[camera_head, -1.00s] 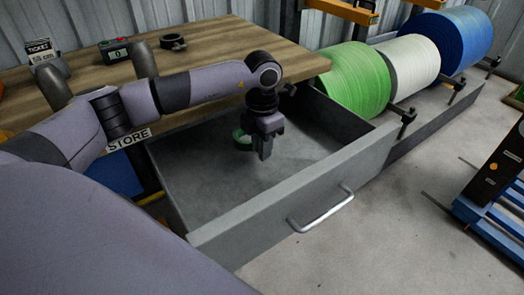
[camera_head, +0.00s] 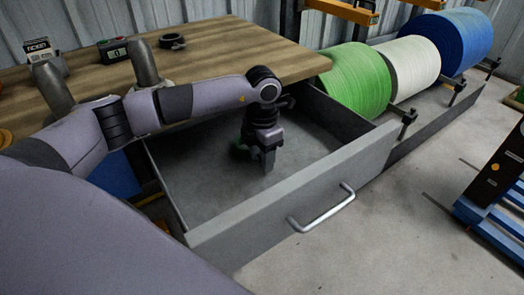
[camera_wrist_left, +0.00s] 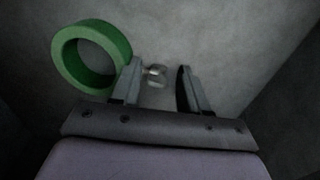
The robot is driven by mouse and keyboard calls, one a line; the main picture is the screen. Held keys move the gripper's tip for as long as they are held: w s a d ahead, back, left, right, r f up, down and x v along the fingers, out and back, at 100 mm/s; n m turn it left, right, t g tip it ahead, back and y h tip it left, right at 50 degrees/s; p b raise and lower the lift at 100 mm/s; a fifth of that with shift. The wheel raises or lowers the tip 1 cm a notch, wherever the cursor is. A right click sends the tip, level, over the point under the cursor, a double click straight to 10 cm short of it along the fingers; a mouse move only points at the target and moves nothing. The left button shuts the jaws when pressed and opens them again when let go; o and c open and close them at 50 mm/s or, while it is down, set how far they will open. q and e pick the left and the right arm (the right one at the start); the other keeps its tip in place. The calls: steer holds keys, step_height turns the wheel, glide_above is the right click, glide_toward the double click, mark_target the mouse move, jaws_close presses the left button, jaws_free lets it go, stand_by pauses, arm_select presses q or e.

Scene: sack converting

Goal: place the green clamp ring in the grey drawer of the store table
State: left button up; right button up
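The green clamp ring (camera_head: 238,148) is inside the open grey drawer (camera_head: 250,222) of the store table (camera_head: 225,50), partly hidden behind my left gripper (camera_head: 268,168) in the head view. In the left wrist view the ring (camera_wrist_left: 88,57) lies outside the left finger, partly overlapped by it. My left gripper (camera_wrist_left: 160,90) has its fingers apart there, with the ring not between them. A small, blurred shiny spot shows between the fingers; I cannot tell what it is. I cannot tell whether the ring touches the finger. My right gripper is not in view.
The drawer front has a metal handle (camera_head: 322,208). A black ring (camera_head: 172,41), a ticket sign (camera_head: 40,50) and a small box with a display (camera_head: 113,50) are on the tabletop. Green (camera_head: 356,80), white (camera_head: 412,62) and blue (camera_head: 455,45) rolls stand to the right.

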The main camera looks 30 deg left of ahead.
arm_select(q)
steer(key=shift+w+r, duration=0.1)
steer(key=shift+r, duration=0.1)
steer(key=shift+r, duration=0.2)
step_height(320, 180, up, 13)
steer(key=p, duration=0.3)
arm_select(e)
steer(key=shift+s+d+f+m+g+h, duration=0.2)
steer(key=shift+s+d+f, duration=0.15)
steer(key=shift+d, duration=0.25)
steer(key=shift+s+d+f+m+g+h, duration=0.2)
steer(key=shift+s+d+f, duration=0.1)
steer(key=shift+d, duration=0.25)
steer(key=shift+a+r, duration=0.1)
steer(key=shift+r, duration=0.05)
